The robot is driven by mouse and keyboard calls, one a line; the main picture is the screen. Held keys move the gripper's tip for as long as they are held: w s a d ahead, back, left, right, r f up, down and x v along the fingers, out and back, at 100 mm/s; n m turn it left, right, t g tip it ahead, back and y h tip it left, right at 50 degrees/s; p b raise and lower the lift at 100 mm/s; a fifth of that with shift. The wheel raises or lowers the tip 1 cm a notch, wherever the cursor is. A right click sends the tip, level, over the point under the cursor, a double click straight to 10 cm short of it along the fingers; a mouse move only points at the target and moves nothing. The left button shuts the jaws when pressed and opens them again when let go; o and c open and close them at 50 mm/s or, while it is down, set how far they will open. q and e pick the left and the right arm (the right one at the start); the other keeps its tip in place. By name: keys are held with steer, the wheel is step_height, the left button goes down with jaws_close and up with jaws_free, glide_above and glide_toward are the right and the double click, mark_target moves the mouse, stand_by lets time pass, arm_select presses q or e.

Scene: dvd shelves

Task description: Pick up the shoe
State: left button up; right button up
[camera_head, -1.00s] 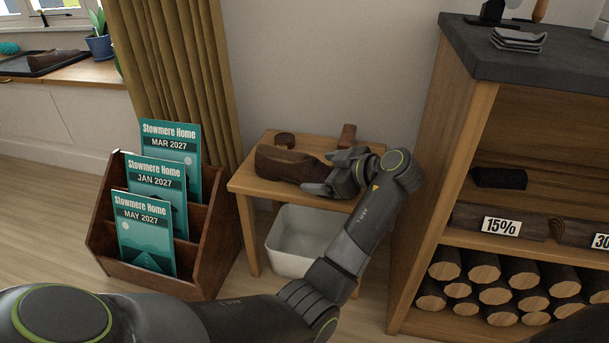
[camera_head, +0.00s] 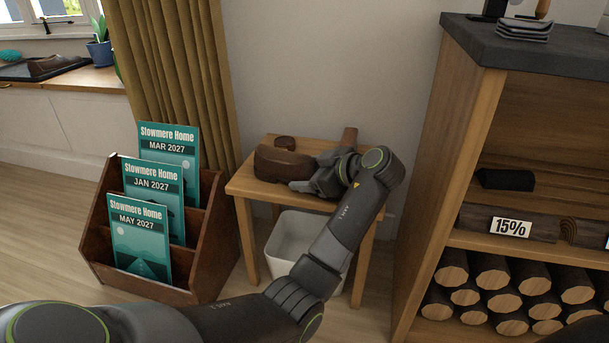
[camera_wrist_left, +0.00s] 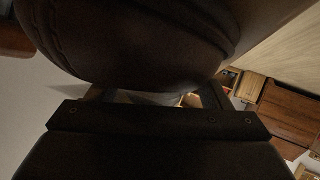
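A brown leather shoe (camera_head: 275,163) lies on a small wooden table (camera_head: 252,184) in the head view. Its right end is hidden by my left gripper (camera_head: 318,172). The gripper's fingers look spread, one at the near side of the shoe and one farther back. In the left wrist view the dark shoe (camera_wrist_left: 140,40) fills the top, very close to the fingers, and hides their tips. Contact between fingers and shoe cannot be made out. A second brown shoe (camera_head: 52,66) lies on a dark tray on the window counter. My right gripper is out of view.
A white bin (camera_head: 290,250) is under the table. A magazine rack (camera_head: 105,235) stands left; a shelf unit (camera_head: 450,150) with logs stands close on the right.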

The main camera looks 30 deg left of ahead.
arm_select(q)
steer(key=shift+f, duration=0.1)
steer(key=shift+c, duration=1)
